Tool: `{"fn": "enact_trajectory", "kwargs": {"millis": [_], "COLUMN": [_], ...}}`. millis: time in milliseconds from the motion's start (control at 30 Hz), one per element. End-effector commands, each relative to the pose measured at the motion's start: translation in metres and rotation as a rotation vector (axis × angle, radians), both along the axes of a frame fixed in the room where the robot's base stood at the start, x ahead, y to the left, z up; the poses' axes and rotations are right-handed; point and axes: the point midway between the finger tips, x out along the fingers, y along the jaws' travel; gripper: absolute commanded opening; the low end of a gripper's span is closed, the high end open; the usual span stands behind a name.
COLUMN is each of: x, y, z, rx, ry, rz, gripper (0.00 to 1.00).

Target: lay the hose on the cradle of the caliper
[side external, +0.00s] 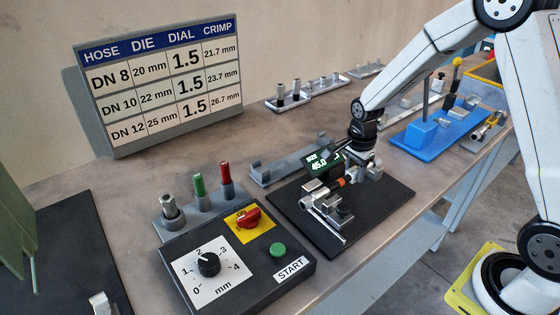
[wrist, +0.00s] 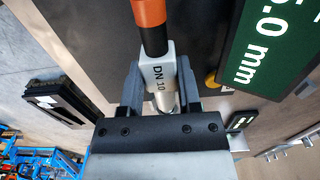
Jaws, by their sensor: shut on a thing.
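My gripper (wrist: 158,88) is shut on the hose, gripping it at its silvery end with a pale sleeve (wrist: 158,72) marked "DN 10". The hose (wrist: 154,40) is black with an orange band (wrist: 148,12), pointing away from my gripper. In the side view the orange band (side external: 341,182) shows just left of my gripper (side external: 362,174), low over the dark mat. The metal caliper (side external: 327,216) stands on that mat, near the band. Whether the hose touches its cradle cannot be told.
A control box (side external: 240,262) with a dial, red switch and green button stands left of the mat (side external: 385,205). A rack (side external: 200,205) with several pegs is behind it. A grey bracket (side external: 285,168) lies behind the mat. A blue fixture (side external: 425,133) stands to the right.

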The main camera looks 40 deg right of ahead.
Motion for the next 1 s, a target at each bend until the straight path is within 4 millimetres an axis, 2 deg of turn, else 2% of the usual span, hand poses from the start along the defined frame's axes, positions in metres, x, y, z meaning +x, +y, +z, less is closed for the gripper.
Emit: {"fn": "enact_trajectory", "kwargs": {"millis": [967, 1000], "x": [0.0006, 0.0007], "y": [-0.0001, -0.0001], "z": [-0.0099, -0.0101], "rx": [0.000, 0.000], "ry": [-0.002, -0.002], "rz": [0.000, 0.000], "gripper": [0.00, 0.46]}}
